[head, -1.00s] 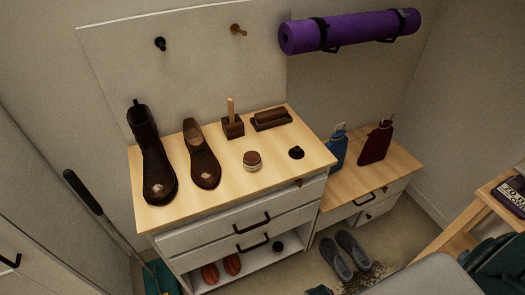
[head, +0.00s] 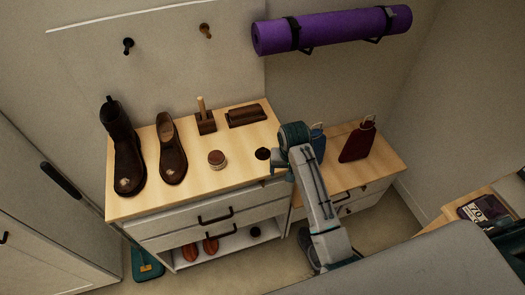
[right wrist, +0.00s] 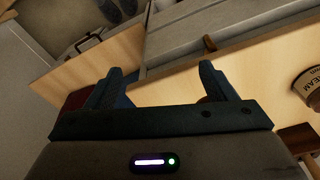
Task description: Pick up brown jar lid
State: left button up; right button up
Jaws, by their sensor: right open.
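A small jar (head: 217,163) with a pale label stands on the light wooden top of the dresser. Its brown lid (head: 216,154) sits on top of it. In the right wrist view the jar (right wrist: 309,84) shows only partly at the right edge. My right gripper (right wrist: 160,75) is open with nothing between its fingers. It is over the dresser's right end, to the right of the jar and apart from it. In the head view my arm mostly hides the fingers. My left gripper is in neither current view.

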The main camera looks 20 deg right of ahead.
jog(key=w+a+r+m+g, duration=0.1)
jog(key=w+a+r, duration=0.1)
jog(key=w+r, duration=0.35)
jog(key=w+a+r, duration=0.3)
jog(key=w, duration=0.5)
jog(key=p, duration=0.1)
send_over(263, 149)
jog(key=f, duration=0.5)
jog(key=shift+w+a+f, duration=0.2)
jog(key=shift+w+a, duration=0.05)
jog(key=shift+w, duration=0.1)
jog(key=f, duration=0.1)
jog(key=f+p, duration=0.2)
jog(key=f, duration=0.1)
jog(key=shift+s+d, duration=0.2)
jog(key=shift+s, duration=0.15)
pick_arm(q)
jog(key=shift+w+d+r+p, duration=0.1)
jog(key=shift+r+p, duration=0.05)
jog(key=shift+r, duration=0.8)
jog(key=shift+d+r+p, duration=0.1)
jog(key=shift+r+p, duration=0.05)
jog(key=shift+r, duration=0.75)
pick_arm(e)
jog(key=shift+f, duration=0.7)
jog(key=c, duration=1)
